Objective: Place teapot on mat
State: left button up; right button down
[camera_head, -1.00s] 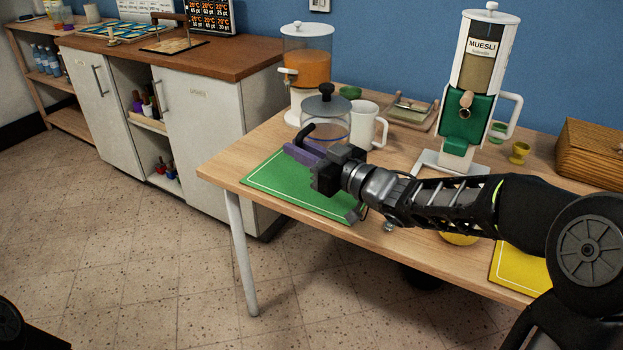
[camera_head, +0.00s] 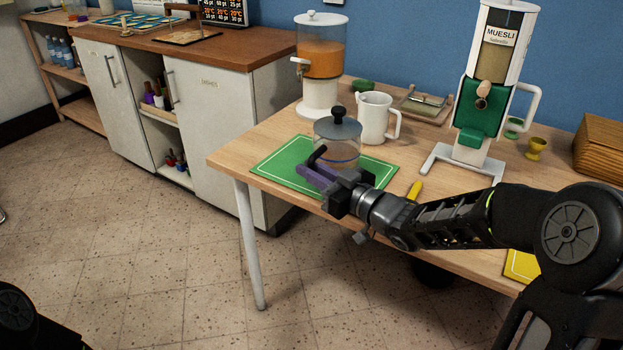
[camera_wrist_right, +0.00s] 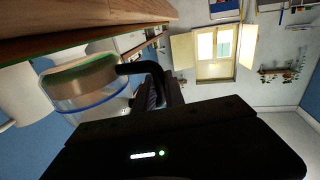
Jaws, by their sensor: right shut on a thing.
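The teapot (camera_head: 337,150) is a clear glass pot with a dark grey lid, a black knob and a black handle. It is upright over the middle of the green mat (camera_head: 278,165), which has a white border line. I cannot tell whether its base touches the mat. My right gripper (camera_head: 318,172), with purple fingers, is shut on the teapot's handle from the front side. The gripper hides part of the mat. My left gripper is not in view.
A white jug (camera_head: 374,118) stands just behind the teapot. An orange juice dispenser (camera_head: 321,62) is at the back left and a muesli dispenser (camera_head: 485,85) to the right. A yellow item (camera_head: 414,190) lies near my right arm. The table's front left corner is clear.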

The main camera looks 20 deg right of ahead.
jog(key=shift+f, duration=0.75)
jog(key=shift+f, duration=0.15)
jog(key=c, duration=1.4)
grip_release()
jog(key=shift+f, duration=0.1)
jog(key=shift+r, duration=0.2)
jog(key=p+v, duration=0.1)
jog(key=v, duration=1.1)
